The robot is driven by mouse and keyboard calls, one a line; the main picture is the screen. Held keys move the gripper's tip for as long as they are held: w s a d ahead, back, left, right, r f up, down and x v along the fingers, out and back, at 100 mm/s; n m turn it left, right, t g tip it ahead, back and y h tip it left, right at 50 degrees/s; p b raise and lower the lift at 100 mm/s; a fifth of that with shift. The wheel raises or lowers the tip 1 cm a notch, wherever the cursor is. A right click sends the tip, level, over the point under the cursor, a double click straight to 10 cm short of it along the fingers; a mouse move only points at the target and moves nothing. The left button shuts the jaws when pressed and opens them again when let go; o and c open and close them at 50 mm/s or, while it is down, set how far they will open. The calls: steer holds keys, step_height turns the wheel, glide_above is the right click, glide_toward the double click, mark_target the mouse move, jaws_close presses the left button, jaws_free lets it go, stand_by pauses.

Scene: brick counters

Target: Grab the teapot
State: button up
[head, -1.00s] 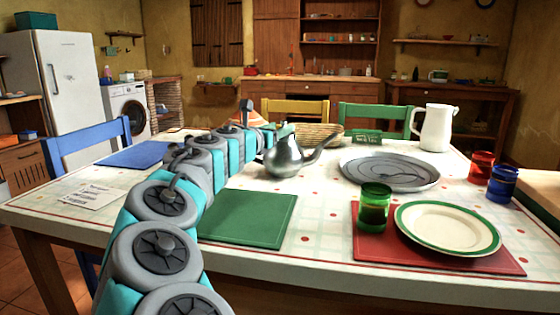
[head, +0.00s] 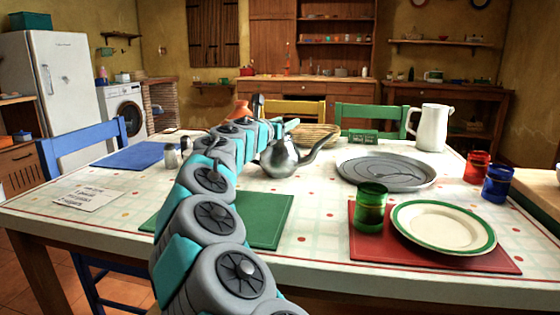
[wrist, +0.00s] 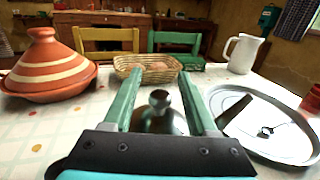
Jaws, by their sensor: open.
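The grey metal teapot (head: 282,158) stands upright on the table, its spout pointing right towards the round tray. In the wrist view the teapot's knobbed lid (wrist: 160,100) shows between the two green fingers of my gripper (wrist: 160,95). The fingers are open, one on each side of the lid. The teapot's lower body is hidden behind the gripper's dark base in that view. In the head view my arm reaches forward to the teapot's left side, and the gripper is largely hidden there.
A round grey tray (head: 385,172) lies right of the teapot. A wicker basket (wrist: 148,68) is behind it and an orange tagine (wrist: 43,68) is to the left. A white pitcher (head: 433,127) stands back right. A green mat (head: 265,220) lies in front.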

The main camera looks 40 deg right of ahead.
steer(key=shift+c, duration=0.4)
jaws_close()
stand_by(0.9)
